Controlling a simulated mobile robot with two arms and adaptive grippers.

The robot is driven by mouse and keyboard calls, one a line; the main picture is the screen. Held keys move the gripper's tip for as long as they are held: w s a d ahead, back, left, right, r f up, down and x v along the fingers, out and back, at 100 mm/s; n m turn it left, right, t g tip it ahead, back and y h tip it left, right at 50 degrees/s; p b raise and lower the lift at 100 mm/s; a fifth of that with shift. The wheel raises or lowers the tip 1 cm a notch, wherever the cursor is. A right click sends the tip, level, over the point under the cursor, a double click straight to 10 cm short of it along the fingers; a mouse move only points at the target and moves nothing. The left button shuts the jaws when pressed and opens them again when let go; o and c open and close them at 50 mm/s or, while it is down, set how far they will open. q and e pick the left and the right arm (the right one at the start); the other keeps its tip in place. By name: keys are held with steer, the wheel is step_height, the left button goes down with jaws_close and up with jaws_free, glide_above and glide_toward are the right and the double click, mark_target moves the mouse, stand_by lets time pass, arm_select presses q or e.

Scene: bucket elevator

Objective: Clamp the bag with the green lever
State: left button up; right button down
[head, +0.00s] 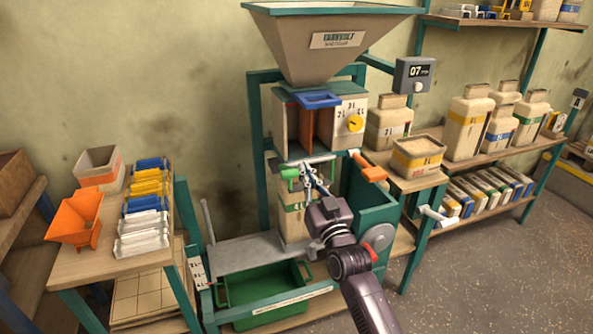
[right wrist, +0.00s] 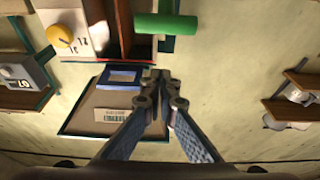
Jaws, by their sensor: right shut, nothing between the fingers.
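The green lever (head: 290,174) sticks out to the left below the machine's divided chute. Its green handle also shows in the right wrist view (right wrist: 168,23), beyond my fingertips and apart from them in the picture. A beige bag with a green band (head: 290,222) stands below the lever, partly hidden by my right arm. My right gripper (head: 308,172) is just right of the green handle, in front of the bag's top. Its fingers are shut and empty, as the right wrist view (right wrist: 160,88) shows. I cannot tell whether it touches the lever. My left gripper is not in view.
An orange handle (head: 370,168) sticks out to the right of the chute. The hopper (head: 330,48), blue frame (head: 318,99) and yellow knob (head: 355,123) are above. A green crate (head: 262,290) sits low in front. A side table (head: 112,262) holds bins and clips at left.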

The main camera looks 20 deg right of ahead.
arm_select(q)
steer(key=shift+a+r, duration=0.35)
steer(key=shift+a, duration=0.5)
arm_select(e)
steer(key=shift+w+a+f, duration=0.1)
steer(key=shift+w+f, duration=0.35)
steer(key=shift+w, duration=0.35)
steer(key=shift+w+a+f, duration=0.1)
steer(key=shift+w+f, duration=0.35)
steer(key=shift+w, duration=0.35)
steer(key=shift+w+f, duration=0.45)
steer(key=shift+w, duration=0.35)
